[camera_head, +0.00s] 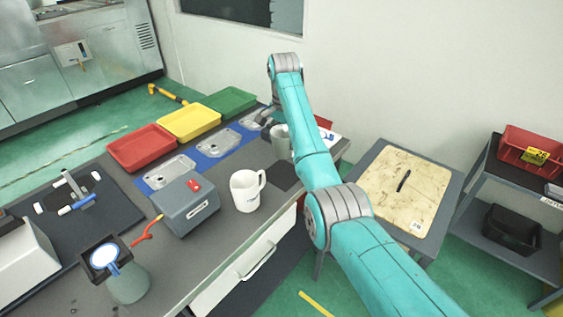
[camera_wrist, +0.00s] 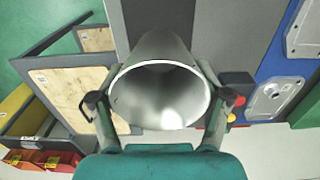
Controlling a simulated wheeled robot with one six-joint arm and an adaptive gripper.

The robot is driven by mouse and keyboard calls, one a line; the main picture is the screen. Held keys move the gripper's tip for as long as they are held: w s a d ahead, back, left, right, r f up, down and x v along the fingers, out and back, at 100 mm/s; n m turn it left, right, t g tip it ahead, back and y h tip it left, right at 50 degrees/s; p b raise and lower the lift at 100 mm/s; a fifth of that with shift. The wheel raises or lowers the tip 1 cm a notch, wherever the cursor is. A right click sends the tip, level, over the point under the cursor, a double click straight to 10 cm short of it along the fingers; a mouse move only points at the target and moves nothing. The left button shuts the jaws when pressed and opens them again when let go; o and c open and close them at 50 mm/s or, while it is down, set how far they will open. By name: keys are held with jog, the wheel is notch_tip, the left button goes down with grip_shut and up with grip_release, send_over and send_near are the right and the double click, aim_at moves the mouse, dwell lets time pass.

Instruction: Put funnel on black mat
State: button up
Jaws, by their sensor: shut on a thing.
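The funnel is a grey metal cone (camera_head: 281,142) near the far right end of the workbench in the head view. In the wrist view the funnel (camera_wrist: 160,100) fills the middle, its wide round mouth facing the camera. My gripper (camera_wrist: 160,92) is shut on it, one finger on each side. In the head view my arm partly hides the gripper. The black mat (camera_head: 286,177) lies flat on the bench, nearer the head camera than the funnel. I cannot tell how high the funnel is above the bench.
A white mug (camera_head: 246,190) stands just left of the mat. A grey box with a red button (camera_head: 186,206) is further left. Metal castings lie on a blue mat (camera_head: 208,162) behind it. Red, yellow and green trays (camera_head: 190,121) line the far edge. A wooden-topped table (camera_head: 402,190) stands right.

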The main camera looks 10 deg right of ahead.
notch_tip(320, 180, down, 8)
jog(key=shift+f, duration=0.25)
jog(key=shift+f, duration=0.1)
jog(key=o, duration=1.2)
jog(key=shift+s, duration=0.1)
